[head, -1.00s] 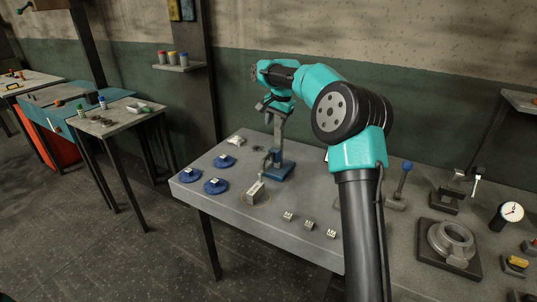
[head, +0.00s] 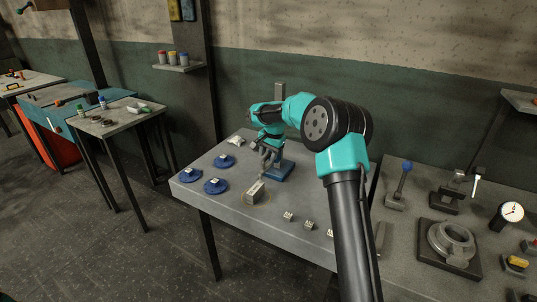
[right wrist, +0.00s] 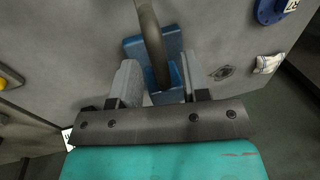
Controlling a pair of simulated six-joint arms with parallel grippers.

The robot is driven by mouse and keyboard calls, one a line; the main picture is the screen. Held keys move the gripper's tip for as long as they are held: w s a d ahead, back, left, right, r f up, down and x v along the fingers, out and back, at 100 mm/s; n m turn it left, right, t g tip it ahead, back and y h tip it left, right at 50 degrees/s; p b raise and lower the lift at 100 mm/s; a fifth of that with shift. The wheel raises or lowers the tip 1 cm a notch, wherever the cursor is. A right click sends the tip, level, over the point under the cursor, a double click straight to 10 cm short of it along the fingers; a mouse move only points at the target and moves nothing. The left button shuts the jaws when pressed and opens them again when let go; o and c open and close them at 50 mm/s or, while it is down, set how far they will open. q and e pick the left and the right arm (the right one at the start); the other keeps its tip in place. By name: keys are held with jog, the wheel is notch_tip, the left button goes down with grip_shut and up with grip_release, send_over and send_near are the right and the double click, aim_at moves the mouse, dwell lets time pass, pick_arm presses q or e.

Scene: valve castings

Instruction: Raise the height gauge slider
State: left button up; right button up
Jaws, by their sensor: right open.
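The height gauge has a blue base (head: 284,173) on the bench and a grey upright column (head: 279,91), whose top shows behind my right arm. My right gripper (head: 268,150) is low in front of the column, above the base, and hides much of the gauge. In the right wrist view its two grey fingers are open (right wrist: 158,88). A dark grey curved bar (right wrist: 150,35) runs between them, over the blue base (right wrist: 136,46). I cannot tell which part is the slider or whether a finger touches it. My left gripper is not in view.
Blue discs with pale tags (head: 215,186) lie left of the gauge. A small metal block (head: 254,192) stands in front, with small tagged pieces (head: 288,216) along the bench edge. A blue-knobbed lever (head: 403,180) and a round casting (head: 450,240) are at right.

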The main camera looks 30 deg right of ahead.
grip_shut()
dwell(0.4)
